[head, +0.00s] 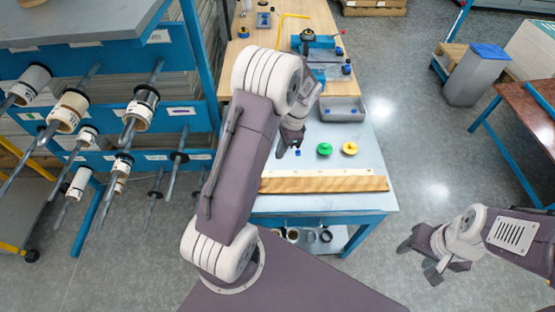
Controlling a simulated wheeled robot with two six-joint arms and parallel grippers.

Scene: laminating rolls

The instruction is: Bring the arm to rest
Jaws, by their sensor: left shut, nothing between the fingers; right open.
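My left arm reaches up the middle of the head view and bends over the light blue table (355,165). Its gripper (280,154) points down above the table and is shut, with nothing seen between the fingers. My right gripper (432,283) hangs at the lower right, clear of the table over the grey floor, and is open and empty. The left arm hides part of the table's left side.
On the table are a green disc (324,149), a yellow disc (349,148), a wooden strip (330,184) and a grey tray (342,109). A blue rack (185,112) with rolls on rods stands left. A grey bin (475,80) stands back right.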

